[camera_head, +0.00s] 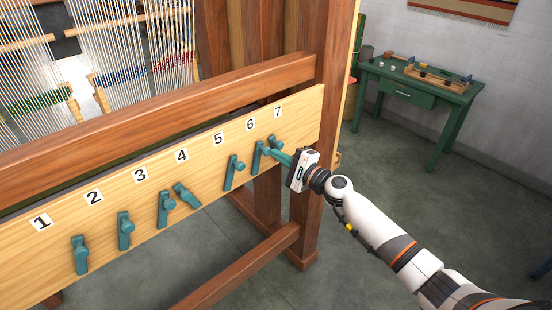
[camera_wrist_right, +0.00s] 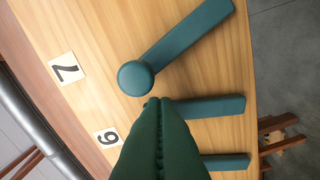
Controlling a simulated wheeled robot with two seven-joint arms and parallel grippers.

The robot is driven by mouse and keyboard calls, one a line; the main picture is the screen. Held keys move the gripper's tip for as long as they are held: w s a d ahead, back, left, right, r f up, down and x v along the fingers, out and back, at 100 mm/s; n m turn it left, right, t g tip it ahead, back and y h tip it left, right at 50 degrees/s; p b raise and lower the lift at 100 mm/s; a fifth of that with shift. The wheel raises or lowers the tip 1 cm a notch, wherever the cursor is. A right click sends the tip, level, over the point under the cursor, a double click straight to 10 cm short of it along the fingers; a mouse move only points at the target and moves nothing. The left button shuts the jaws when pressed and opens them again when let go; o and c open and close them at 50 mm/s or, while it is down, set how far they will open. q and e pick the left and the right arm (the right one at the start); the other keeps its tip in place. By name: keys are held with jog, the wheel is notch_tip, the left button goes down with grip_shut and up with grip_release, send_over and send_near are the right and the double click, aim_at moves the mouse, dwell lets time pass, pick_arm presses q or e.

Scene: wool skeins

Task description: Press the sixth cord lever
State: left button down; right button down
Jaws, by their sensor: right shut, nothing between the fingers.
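The sixth cord lever (camera_head: 257,158) is teal and hangs straight down under the number 6 on a pale wooden board (camera_head: 215,158). My right gripper (camera_head: 269,152) is shut and empty, its green fingers at the upper end of this lever. In the right wrist view, the fingertips (camera_wrist_right: 160,103) cover the round knob end of the sixth lever (camera_wrist_right: 212,107); whether they touch it I cannot tell. The seventh lever (camera_wrist_right: 190,42) is beside it, tilted, with its round knob in plain sight. My left gripper is not in view.
The fifth lever (camera_head: 234,172) hangs down to the left. The fourth lever (camera_head: 187,195) is tilted; levers one to three hang down. A thick wooden post (camera_head: 309,220) stands close to my right gripper. A green table (camera_head: 420,99) is farther off, with open floor before it.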

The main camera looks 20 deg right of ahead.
aim_at(266, 154)
jog(key=a+n, duration=0.1)
jog(key=a+n+p, duration=0.1)
jog(key=s+r+n, duration=0.1)
jog(key=n, duration=0.1)
jog(key=shift+a+r, duration=0.1)
jog(key=shift+a, duration=0.3)
jog(key=shift+s+a+n+g+p, duration=0.15)
jog(key=shift+a+n+p, duration=0.25)
jog(key=shift+n, duration=0.25)
jog(key=shift+s+a+n+g+p, duration=0.15)
jog(key=shift+a+n+p, duration=0.15)
jog(key=shift+n, duration=0.35)
jog(key=shift+a, duration=0.15)
jog(key=shift+r, duration=0.1)
